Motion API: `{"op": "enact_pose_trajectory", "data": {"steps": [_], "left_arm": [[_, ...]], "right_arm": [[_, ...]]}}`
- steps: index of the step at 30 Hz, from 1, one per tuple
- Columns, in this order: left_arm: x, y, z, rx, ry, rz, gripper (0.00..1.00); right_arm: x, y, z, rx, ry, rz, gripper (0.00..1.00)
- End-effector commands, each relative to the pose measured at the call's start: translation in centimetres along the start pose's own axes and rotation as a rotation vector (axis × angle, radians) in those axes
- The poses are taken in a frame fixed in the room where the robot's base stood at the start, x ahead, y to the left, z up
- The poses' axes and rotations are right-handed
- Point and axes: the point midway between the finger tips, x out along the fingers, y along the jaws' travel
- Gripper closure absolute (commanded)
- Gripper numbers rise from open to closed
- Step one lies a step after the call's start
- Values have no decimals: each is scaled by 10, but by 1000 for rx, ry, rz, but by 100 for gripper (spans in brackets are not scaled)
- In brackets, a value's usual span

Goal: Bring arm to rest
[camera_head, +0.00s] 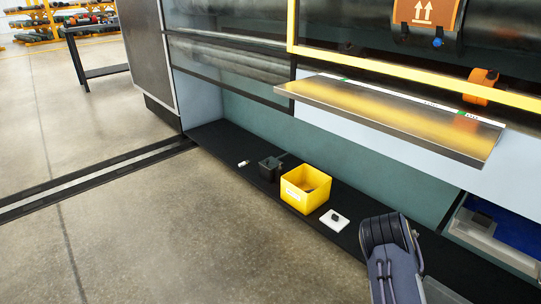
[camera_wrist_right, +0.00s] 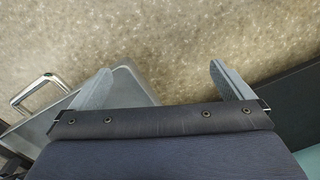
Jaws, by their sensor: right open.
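My right arm (camera_head: 392,258) comes in at the bottom right of the head view, in front of the dark low shelf; its gripper cannot be made out there. In the right wrist view my right gripper (camera_wrist_right: 160,83) is open, with its two grey fingers wide apart and nothing between them. Below the fingers are the speckled floor and part of a grey metal tray (camera_wrist_right: 130,88) with a handle, at the left. My left arm and left gripper are not in view.
On the dark low shelf (camera_head: 218,137) stand a yellow bin (camera_head: 305,189), a small black box (camera_head: 270,168) and a white pad (camera_head: 334,221) with a small dark piece. A metal panel (camera_head: 400,112) juts out above. The floor (camera_head: 150,235) at the left is clear.

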Motion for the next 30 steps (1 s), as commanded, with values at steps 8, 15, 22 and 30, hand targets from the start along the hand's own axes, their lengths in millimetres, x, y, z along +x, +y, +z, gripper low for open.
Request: {"op": "enact_pose_trajectory", "data": {"steps": [8, 15, 22, 30], "left_arm": [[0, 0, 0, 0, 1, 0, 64], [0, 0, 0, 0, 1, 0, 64], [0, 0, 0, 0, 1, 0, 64], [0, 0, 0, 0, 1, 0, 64]], "right_arm": [[-47, -7, 13, 0, -57, -67, 0], [-116, -13, 40, -42, -139, -173, 0], [-226, -6, 101, -209, -236, -350, 0], [-337, 43, 186, -547, -223, -531, 0]]}}
